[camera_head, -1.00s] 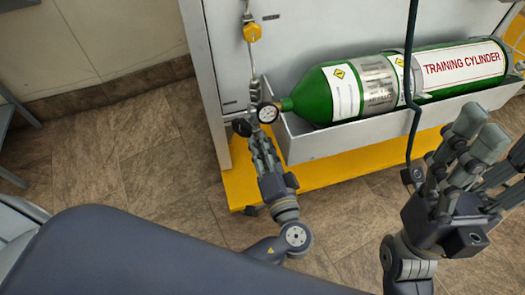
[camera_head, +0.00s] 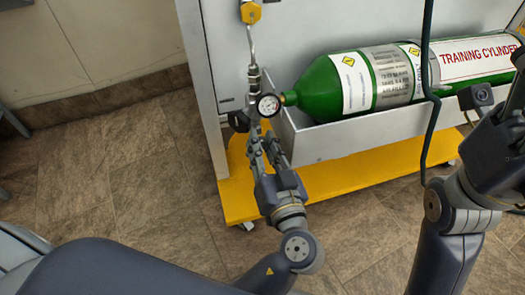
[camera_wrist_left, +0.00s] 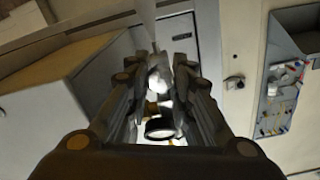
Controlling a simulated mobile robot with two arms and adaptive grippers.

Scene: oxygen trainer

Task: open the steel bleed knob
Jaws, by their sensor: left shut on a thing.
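The regulator hangs at the left end of the green cylinder's valve, with a round white gauge (camera_head: 268,105) and a steel fitting (camera_head: 254,78) above it. My left gripper (camera_head: 258,140) reaches up from below, its fingertips just under the gauge. In the left wrist view a pale, shiny metal piece (camera_wrist_left: 159,79), apparently the steel bleed knob, sits between the fingertips, which are shut on it. The gauge's dark rim (camera_wrist_left: 160,128) shows nearer the palm. In the head view the fingers and gauge hide the knob. My right wrist (camera_head: 495,140) is at the right edge, its fingers mostly cut off.
The green training cylinder (camera_head: 318,92) lies in a grey tray (camera_head: 330,143) on the cabinet, above a yellow base (camera_head: 240,200). A yellow hex fitting (camera_head: 250,12) sits higher on the pipe. A dark hose (camera_head: 428,120) hangs between the arms. Floor at left is clear.

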